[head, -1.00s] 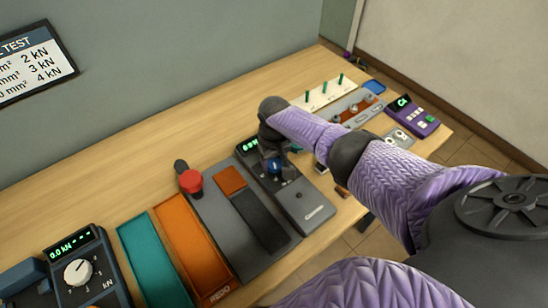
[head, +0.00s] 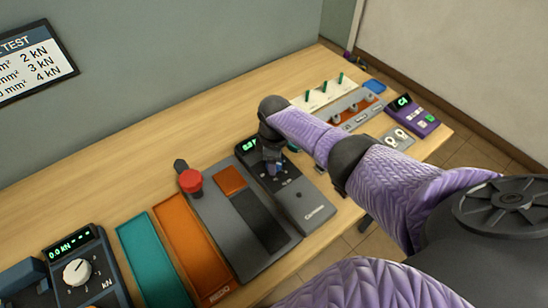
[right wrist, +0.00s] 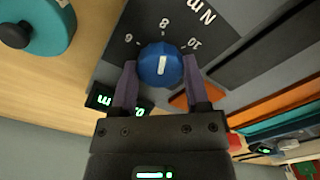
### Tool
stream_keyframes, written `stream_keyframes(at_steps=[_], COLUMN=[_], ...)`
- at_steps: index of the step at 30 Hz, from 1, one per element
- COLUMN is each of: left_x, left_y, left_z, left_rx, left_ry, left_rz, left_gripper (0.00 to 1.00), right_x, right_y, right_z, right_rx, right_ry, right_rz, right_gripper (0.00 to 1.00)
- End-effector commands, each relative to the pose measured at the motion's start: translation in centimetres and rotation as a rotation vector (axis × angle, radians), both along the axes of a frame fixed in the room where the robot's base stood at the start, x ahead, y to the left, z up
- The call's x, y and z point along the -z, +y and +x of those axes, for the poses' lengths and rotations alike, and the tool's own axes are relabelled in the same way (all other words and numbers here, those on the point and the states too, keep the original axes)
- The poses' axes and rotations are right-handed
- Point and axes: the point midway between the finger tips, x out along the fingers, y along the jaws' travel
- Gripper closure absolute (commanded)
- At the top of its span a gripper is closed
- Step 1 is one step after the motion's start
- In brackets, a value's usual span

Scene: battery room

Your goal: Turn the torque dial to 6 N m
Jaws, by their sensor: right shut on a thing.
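The torque dial (right wrist: 160,65) is a round blue knob with a white pointer line, on a dark grey torque unit (head: 309,203). In the right wrist view the pointer lies close to the 8 mark, between the 6 on the left and the 10 on the right; "N m" is printed beyond. My right gripper (right wrist: 160,82) is shut on the dial, one finger on each side. In the head view my right gripper (head: 273,165) hides most of the dial. The unit's green display (right wrist: 103,100) is partly covered by a finger. My left gripper is not in view.
A red mushroom button (head: 191,181) stands left of the torque unit, with orange (head: 190,240) and teal (head: 152,262) trays beyond. A kN unit with a white dial (head: 77,272) is at far left. Panels with green levers (head: 324,87) and a purple keypad box (head: 412,115) are at right.

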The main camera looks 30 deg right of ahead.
Motion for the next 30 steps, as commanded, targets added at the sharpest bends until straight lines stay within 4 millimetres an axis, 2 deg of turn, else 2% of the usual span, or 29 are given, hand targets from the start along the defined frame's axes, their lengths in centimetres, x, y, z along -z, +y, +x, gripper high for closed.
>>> stream_keyframes(at_steps=[11,30], left_x=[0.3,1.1], left_y=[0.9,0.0], left_z=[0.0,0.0], left_rx=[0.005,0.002], left_ry=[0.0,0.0], left_rz=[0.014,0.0], left_gripper=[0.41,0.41], right_x=[-0.1,-0.1], right_y=[0.0,0.0], right_z=[0.1,0.1], right_rx=[-0.355,-0.909], right_ry=[-0.003,-0.004], right_rz=[0.001,0.0], right_gripper=[0.99,0.99])
